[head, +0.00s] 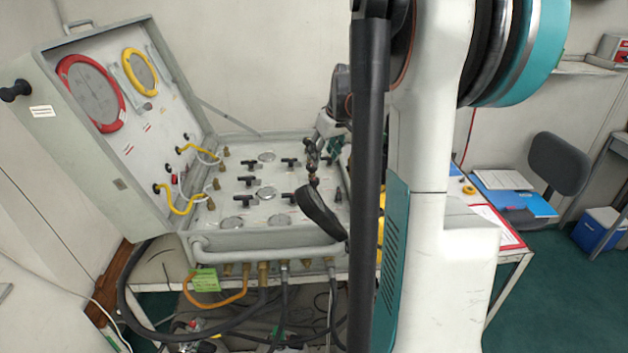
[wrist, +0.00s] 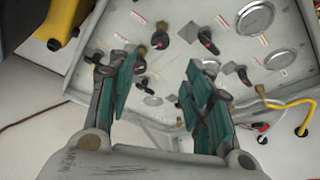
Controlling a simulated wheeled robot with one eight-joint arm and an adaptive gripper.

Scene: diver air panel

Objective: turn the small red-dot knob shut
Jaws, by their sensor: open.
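The grey air panel (head: 225,200) lies in an open case and carries several black knobs. My gripper (wrist: 161,65) is open over it, its two green-padded fingers apart with nothing between them. In the wrist view, a black knob with a red mark (wrist: 207,42) is beyond the right fingertip, and another (wrist: 240,72) is to its right. A black knob (wrist: 160,34) is beyond the gap, and small dark knobs (wrist: 140,82) show between the fingers, near the left one. I cannot tell which is the small red-dot knob. In the head view, my arm partly hides the gripper (head: 334,147).
A long black object (head: 320,214) rises at the panel's front right. Yellow hoses (head: 183,205) loop at the left; more hoses hang in front. A desk (head: 515,255) is at right.

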